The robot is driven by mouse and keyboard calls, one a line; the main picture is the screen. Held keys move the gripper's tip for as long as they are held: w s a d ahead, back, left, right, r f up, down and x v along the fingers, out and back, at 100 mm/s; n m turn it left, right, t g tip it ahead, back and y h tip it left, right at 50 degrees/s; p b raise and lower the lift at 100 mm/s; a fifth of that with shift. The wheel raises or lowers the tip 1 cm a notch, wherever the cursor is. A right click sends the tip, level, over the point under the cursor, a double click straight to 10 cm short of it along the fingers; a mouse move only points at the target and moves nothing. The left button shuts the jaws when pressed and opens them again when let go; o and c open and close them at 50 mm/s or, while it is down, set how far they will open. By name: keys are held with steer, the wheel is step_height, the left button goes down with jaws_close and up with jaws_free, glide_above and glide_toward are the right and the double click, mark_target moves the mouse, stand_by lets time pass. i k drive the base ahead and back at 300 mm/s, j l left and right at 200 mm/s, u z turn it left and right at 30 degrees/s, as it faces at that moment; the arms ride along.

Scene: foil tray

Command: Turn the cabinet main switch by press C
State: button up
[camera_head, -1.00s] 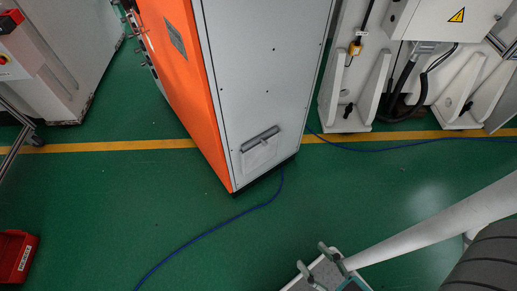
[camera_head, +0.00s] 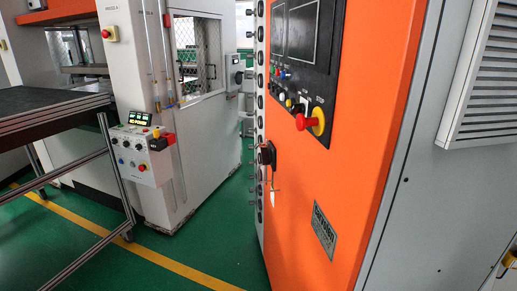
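The orange cabinet (camera_head: 360,120) stands right of centre, its front seen at a steep slant. My gripper is not in view.
A white press (camera_head: 150,60) with a grey control box (camera_head: 140,155) stands at left. A dark table (camera_head: 45,105) on a metal frame is in front of it. Green floor (camera_head: 215,235) with a yellow line (camera_head: 120,240) lies free between press and cabinet.

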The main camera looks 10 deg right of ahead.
mark_target(266, 153)
steer(key=i+j, duration=0.25)
steer(key=i, duration=0.2)
steer(key=j, duration=0.5)
steer(key=i+j, duration=0.15)
steer(key=j, duration=0.35)
steer(key=i+j, duration=0.45)
steer(key=i, duration=0.2)
steer(key=i+j, duration=0.45)
steer(key=i, duration=0.65)
